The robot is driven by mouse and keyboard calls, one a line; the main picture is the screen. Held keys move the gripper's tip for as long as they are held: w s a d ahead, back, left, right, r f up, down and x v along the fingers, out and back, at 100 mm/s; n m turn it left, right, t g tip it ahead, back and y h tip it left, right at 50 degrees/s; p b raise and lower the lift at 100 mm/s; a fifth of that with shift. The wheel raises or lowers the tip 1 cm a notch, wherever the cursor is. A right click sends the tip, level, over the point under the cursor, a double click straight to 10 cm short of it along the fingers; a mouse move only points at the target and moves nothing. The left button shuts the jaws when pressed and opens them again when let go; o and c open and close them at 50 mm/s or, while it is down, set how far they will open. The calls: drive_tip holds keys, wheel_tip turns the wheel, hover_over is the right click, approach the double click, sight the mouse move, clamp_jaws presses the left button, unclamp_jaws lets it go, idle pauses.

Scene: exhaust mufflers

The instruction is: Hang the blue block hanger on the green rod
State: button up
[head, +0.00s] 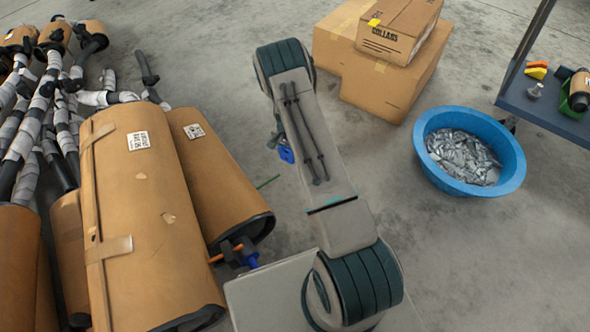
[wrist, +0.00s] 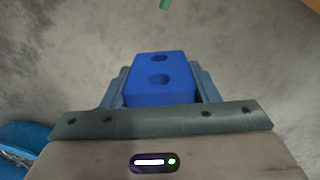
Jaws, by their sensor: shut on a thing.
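In the head view the held hanger (head: 286,155) shows as a small blue patch beside my arm, and most of my gripper (head: 279,141) is hidden behind the arm. The thin green rod (head: 267,182) sticks out right of the wrapped mufflers. Its end (wrist: 165,4) shows at the top edge of the wrist view, beyond the hanger and apart from it.
Brown wrapped mufflers (head: 140,220) fill the left. An orange rod (head: 226,254) with another blue piece (head: 250,260) is near their lower end. Cardboard boxes (head: 375,75), a blue tub (head: 440,120) of metal pieces and a table (head: 548,112) stand right. Open floor lies between.

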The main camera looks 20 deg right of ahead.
sight(269, 181)
wheel_tip(269, 181, down, 10)
drive_tip(key=s+d+r+m+b, duration=0.1)
drive_tip(key=d+m, duration=0.1)
drive_tip(key=shift+s+a+f+p, duration=0.15)
drive_tip(key=shift+s+a+p, duration=0.45)
drive_tip(key=shift+a, duration=0.9)
drive_tip(key=shift+s+a+f+p, duration=0.25)
drive_tip(key=shift+a+p, duration=0.6)
drive_tip(key=shift+a, duration=0.65)
drive_tip(key=shift+s+a+f+p, duration=0.1)
drive_tip(key=shift+s+a+p, duration=0.5)
drive_tip(key=shift+a, duration=0.9)
drive_tip(key=shift+s+a+f, duration=0.1)
drive_tip(key=shift+a, duration=1.1)
drive_tip(key=shift+c, duration=0.3)
drive_tip(key=o, duration=1.1)
drive_tip(key=shift+a, duration=0.15)
drive_tip(key=shift+o, duration=0.2)
drive_tip(key=shift+d, duration=0.35)
drive_tip(key=shift+r, duration=0.5)
wheel_tip(269, 181, up, 13)
drive_tip(key=p, duration=0.4)
